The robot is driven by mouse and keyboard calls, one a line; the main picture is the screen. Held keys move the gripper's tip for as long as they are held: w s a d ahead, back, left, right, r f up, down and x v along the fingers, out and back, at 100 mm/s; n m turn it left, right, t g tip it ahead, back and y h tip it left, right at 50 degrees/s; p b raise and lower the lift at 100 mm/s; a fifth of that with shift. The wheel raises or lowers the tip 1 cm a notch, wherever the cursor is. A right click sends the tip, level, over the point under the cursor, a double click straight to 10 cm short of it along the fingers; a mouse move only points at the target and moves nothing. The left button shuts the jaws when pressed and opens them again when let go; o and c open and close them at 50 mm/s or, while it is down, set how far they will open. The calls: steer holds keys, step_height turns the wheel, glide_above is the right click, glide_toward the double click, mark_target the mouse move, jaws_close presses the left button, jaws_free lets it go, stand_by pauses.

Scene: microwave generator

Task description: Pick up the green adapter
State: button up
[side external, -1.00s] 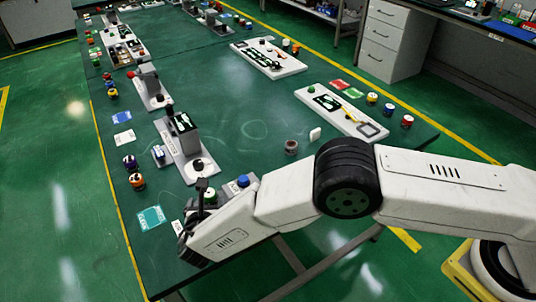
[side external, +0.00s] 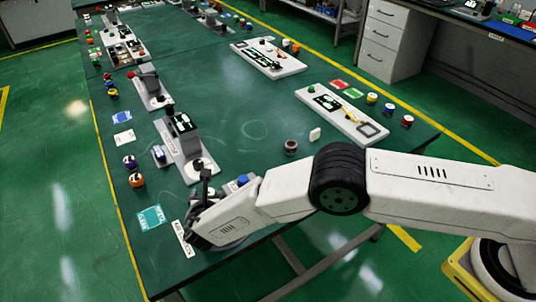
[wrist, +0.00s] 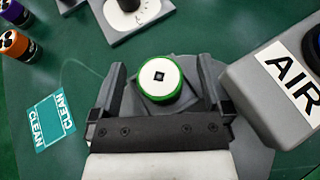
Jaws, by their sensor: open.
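The green adapter (wrist: 160,80) is a round piece with a green rim, a white top and a small dark square at its centre. In the wrist view it sits on a dark grey base plate (wrist: 243,158). My gripper (wrist: 163,67) is open, with one finger on each side of the adapter and a visible gap on both sides. In the side external view my arm's end is at the near left end of the table, and the adapter is hidden behind it.
A grey block labelled AIR (wrist: 280,90) stands close to the right finger. A white dial (wrist: 130,12) on a grey base lies beyond the adapter. A teal CLEAN card (wrist: 50,120) and purple (wrist: 18,12) and orange (wrist: 15,42) pieces lie left.

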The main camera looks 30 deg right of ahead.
mark_target(209, 193)
jaws_close()
stand_by(0.3)
steer(key=shift+r, duration=0.1)
steer(key=shift+r, duration=4.95)
